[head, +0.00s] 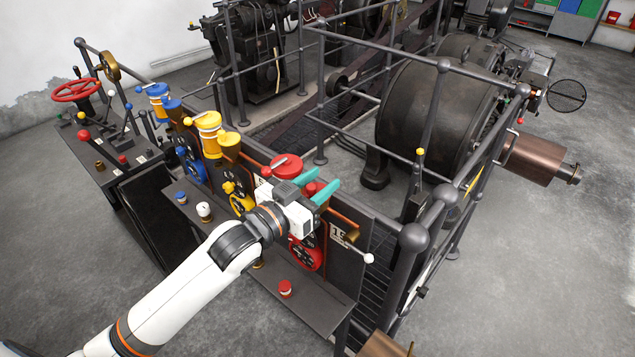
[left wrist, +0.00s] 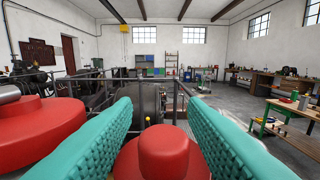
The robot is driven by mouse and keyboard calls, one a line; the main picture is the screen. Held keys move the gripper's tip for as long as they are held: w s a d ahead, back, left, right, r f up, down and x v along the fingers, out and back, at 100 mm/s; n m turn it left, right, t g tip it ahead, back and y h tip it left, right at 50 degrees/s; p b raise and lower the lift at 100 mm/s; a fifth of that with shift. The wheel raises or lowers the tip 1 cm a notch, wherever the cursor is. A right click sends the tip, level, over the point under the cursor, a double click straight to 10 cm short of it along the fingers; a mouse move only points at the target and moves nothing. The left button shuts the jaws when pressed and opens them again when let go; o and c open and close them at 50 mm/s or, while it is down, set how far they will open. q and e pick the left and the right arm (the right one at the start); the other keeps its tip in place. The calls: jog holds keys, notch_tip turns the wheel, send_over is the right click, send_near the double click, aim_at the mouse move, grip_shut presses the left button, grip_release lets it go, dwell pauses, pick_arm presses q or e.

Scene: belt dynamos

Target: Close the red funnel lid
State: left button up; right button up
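The red funnel (head: 313,188) is at the right end of the panel's row of coloured fittings. Its red top, a rounded knob on a wider disc, shows in the left wrist view (left wrist: 163,152) at the bottom centre. My left gripper (head: 325,187) is open, with its teal fingers spread on either side of this red top. In the left wrist view a gap shows between the fingers, and I cannot tell whether either touches the red part. The funnel's lower part is partly hidden by my gripper. My right gripper is not in view.
Yellow (head: 208,122) and blue (head: 158,92) fittings stand farther left. Dark railings (head: 412,238) rise at the right, with a large dark drum (head: 425,105) behind them.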

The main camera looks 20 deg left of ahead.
pick_arm(q)
jog(key=shift+s, duration=0.1)
jog(key=b+v, duration=0.2)
jog(key=v, duration=1)
